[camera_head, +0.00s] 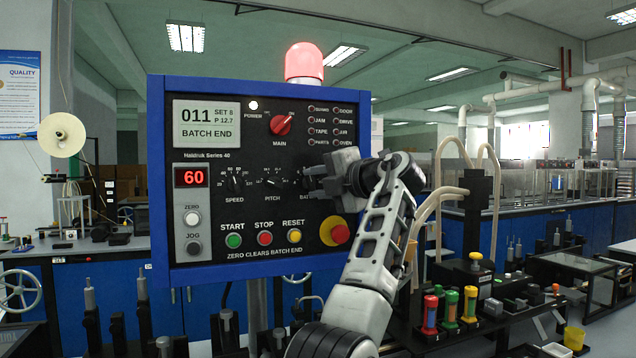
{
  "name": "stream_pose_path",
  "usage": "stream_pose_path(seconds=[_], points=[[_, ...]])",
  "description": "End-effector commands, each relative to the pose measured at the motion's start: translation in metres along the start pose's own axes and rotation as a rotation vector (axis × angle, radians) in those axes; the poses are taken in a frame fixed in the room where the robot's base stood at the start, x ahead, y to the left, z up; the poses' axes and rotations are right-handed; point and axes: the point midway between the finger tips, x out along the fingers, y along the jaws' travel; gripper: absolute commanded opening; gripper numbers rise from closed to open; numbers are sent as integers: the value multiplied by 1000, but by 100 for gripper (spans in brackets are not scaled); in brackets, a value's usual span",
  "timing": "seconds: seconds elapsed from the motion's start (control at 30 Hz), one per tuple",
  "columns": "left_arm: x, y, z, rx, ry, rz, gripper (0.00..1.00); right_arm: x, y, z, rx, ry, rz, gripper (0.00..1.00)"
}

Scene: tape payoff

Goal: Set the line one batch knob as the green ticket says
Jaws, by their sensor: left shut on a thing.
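The blue-framed control panel (215,262) fills the middle of the head view. Its screen (206,125) reads 011, SET 8, P 12.7 and BATCH END. My left gripper (318,182) is at the right end of the row of small knobs, shut on the batch knob. The gripper hides nearly all of that knob, its scale and most of its label, so its setting cannot be read. The speed knob (234,183) and pitch knob (272,182) are to its left. I cannot make out a green ticket. My right gripper is not in view.
The red emergency button (340,234) sits just below my gripper. START (233,240), STOP (265,238) and RESET (294,235) are lower left. A red beacon (304,62) tops the panel. Coloured cylinders (450,308) stand on the bench at lower right.

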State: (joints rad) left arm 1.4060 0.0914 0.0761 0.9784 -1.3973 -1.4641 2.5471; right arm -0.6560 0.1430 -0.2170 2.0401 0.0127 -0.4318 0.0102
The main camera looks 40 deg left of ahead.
Motion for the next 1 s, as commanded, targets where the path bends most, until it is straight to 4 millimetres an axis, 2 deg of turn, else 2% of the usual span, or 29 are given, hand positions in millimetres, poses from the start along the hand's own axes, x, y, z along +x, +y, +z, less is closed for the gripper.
stream_pose_path(seconds=[0.17,0.2,0.27,0.53,0.67,0.77,1.0], points=[[0,-2,0,2,0,-3,9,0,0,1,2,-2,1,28],[0,-2,0,3,0,-3,37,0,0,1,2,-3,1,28],[0,-2,0,3,0,-3,54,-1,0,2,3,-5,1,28],[0,-1,0,2,0,-1,54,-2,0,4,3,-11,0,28],[-8,-2,0,2,-1,-1,54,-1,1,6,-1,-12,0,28],[-22,-2,0,1,-3,0,54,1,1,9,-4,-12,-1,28],[-80,-3,0,1,-5,-1,54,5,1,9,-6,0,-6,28]])
